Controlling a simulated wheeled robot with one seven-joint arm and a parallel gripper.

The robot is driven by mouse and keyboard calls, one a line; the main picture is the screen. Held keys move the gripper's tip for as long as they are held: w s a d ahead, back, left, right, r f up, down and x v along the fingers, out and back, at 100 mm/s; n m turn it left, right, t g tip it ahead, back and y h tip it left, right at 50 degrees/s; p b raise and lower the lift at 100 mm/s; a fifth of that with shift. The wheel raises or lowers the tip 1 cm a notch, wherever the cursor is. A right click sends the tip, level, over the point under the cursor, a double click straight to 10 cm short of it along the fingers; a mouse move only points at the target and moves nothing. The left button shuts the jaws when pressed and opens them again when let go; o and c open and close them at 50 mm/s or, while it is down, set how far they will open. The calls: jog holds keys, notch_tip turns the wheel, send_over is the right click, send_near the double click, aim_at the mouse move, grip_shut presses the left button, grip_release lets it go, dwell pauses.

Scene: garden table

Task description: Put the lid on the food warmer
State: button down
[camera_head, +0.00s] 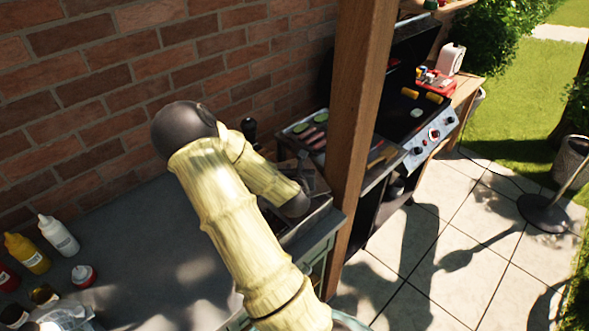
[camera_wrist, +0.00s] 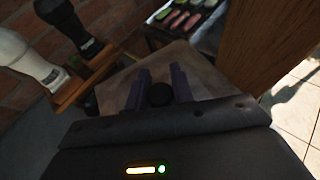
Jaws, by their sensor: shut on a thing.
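In the wrist view my gripper (camera_wrist: 158,88) has its two dark purple fingers on either side of a round black knob (camera_wrist: 160,94). The knob is on a flat, dull brownish-grey plate that looks like the lid (camera_wrist: 205,88), which spreads out under and beyond the fingers. My gripper is shut on this knob. Whether the lid rests on something or hangs free cannot be told. In the head view my arm covers most of this spot, and the fingers are not clear. I cannot clearly make out the food warmer; it may be hidden behind my arm.
A wooden post (camera_head: 356,110) stands close to the right of my gripper, and a brick wall (camera_head: 90,80) is behind. Black and white bottle-like objects stand in a wooden holder (camera_wrist: 73,92) at left. Sauce bottles (camera_head: 57,235) stand on the grey counter (camera_head: 150,240). A grill (camera_head: 420,105) is beyond the post.

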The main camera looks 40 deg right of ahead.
jog(key=shift+f+b, duration=2.35)
jog(key=shift+f, duration=0.8)
jog(key=shift+f+b, duration=0.3)
jog(key=shift+f, duration=0.05)
jog(key=shift+d+f, duration=0.1)
jog(key=shift+f, duration=0.05)
jog(key=c, duration=1.1)
grip_release()
jog(key=shift+a, duration=0.2)
